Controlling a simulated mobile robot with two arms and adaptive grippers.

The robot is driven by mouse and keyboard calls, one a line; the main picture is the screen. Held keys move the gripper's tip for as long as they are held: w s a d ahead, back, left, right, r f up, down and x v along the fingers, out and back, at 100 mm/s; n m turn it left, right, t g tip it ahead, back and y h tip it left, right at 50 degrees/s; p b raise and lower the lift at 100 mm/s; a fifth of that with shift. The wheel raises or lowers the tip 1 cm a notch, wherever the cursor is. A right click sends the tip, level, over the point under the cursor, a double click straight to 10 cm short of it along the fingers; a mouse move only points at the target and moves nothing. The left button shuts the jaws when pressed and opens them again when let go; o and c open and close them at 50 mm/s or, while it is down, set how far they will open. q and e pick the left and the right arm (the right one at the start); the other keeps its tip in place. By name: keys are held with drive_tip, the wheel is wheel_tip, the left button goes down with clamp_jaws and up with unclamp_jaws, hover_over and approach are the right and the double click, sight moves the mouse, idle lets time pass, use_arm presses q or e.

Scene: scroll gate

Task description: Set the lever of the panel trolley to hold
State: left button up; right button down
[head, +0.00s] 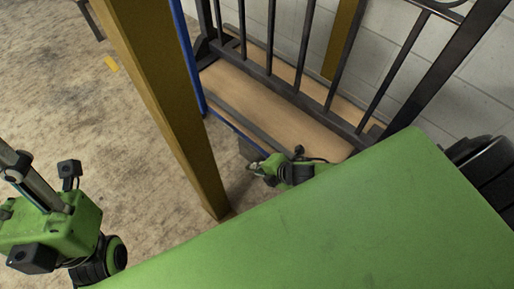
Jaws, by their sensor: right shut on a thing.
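The panel trolley (262,113) has a wooden deck with a blue frame edge and stands past the ochre post. A black barred gate panel (270,45) stands upright on it. My right gripper (255,167) is low at the trolley's near edge, beside a small grey block (249,150). It is shut on a small part there, which looks like the lever. The lever is mostly covered by the gripper, so its setting cannot be told. My left arm is at the left edge; its gripper fingers do not show.
A thick ochre post (165,95) rises from the floor left of the trolley. A second ochre post (343,40) stands behind by the white block wall (402,55). The mottled floor (75,110) at left is open, with a small yellow mark (111,63).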

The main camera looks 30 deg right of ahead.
drive_tip(key=shift+s+f, duration=0.1)
idle(0.4)
drive_tip(key=c, duration=2.1)
unclamp_jaws()
drive_tip(key=shift+d, duration=0.1)
drive_tip(key=v, duration=1.2)
drive_tip(key=shift+f, duration=0.1)
